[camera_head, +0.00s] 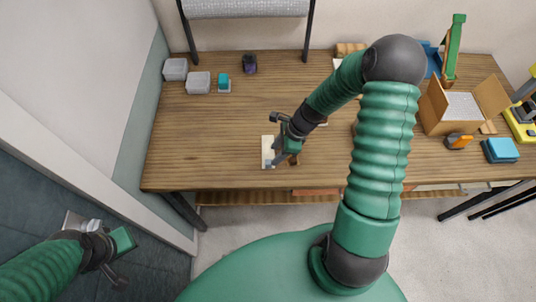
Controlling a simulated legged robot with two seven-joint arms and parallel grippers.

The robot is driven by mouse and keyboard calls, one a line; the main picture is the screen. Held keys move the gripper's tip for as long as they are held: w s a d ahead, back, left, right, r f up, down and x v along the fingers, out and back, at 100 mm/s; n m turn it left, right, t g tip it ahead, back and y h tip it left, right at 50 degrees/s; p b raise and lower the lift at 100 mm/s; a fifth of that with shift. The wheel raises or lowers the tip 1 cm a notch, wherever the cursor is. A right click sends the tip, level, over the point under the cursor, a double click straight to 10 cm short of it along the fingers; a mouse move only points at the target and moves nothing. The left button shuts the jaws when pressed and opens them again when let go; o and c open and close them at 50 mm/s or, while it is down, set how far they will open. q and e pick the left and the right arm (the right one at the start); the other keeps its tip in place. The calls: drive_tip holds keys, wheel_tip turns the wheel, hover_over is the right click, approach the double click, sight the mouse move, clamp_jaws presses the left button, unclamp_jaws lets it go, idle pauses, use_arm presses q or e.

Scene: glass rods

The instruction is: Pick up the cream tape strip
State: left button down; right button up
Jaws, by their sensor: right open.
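A cream strip (267,157) lies on the wooden table (210,165) near its front edge, left of the middle. My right gripper (281,145) is open and right beside the strip, over its right side, and covers part of it. I cannot tell whether its fingers touch the strip. My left gripper (118,262) hangs at the lower left, off the table and far from the strip; its fingers are too unclear to read.
Small grey boxes (175,69), a teal block (223,83) and a dark purple item (249,64) stand at the back left. An open cardboard box (447,122), an orange item (458,141) and blue pads (500,150) are at the right. The table's left-middle is clear.

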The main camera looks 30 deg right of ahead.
sight(269, 162)
drive_tip(key=a+f, duration=0.1)
drive_tip(key=a+f+p, duration=0.1)
drive_tip(key=f, duration=0.1)
drive_tip(key=shift+a+f, duration=0.15)
drive_tip(key=shift+a, duration=0.1)
drive_tip(key=shift+a+f, duration=0.15)
drive_tip(key=shift+f, duration=0.15)
drive_tip(key=shift+w+f, duration=0.15)
drive_tip(key=shift+f, duration=0.05)
drive_tip(key=shift+w+d+f, duration=0.1)
drive_tip(key=shift+d, duration=0.2)
drive_tip(key=c, duration=0.3)
drive_tip(key=shift+a, duration=0.15)
clamp_jaws()
